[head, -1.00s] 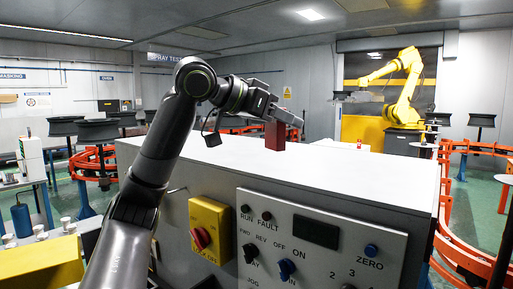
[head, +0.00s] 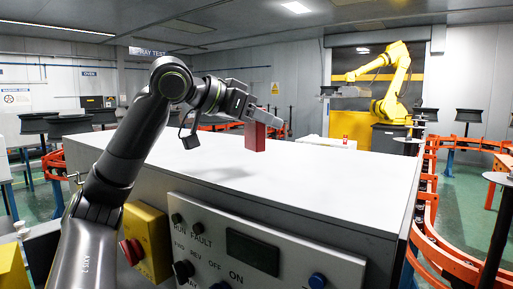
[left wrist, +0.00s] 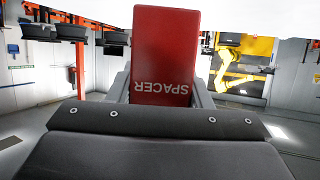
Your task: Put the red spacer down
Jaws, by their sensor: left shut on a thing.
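The red spacer (head: 254,137) is a red block held upright in my left gripper (head: 268,119), over the white top of the cabinet (head: 200,160). In the left wrist view the spacer (left wrist: 166,55) fills the space between the two grey fingers, with the word SPACER on its face. My left gripper (left wrist: 164,90) is shut on it there. A gap seems to lie between the spacer's lower end and the cabinet top, but I cannot tell its size. My right gripper is not in view.
The cabinet top is bare around the spacer. A control panel (head: 253,250) with knobs and a yellow switch box (head: 148,240) are on its front. Orange rails (head: 425,215) run along the right side. A yellow robot arm (head: 398,80) stands behind.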

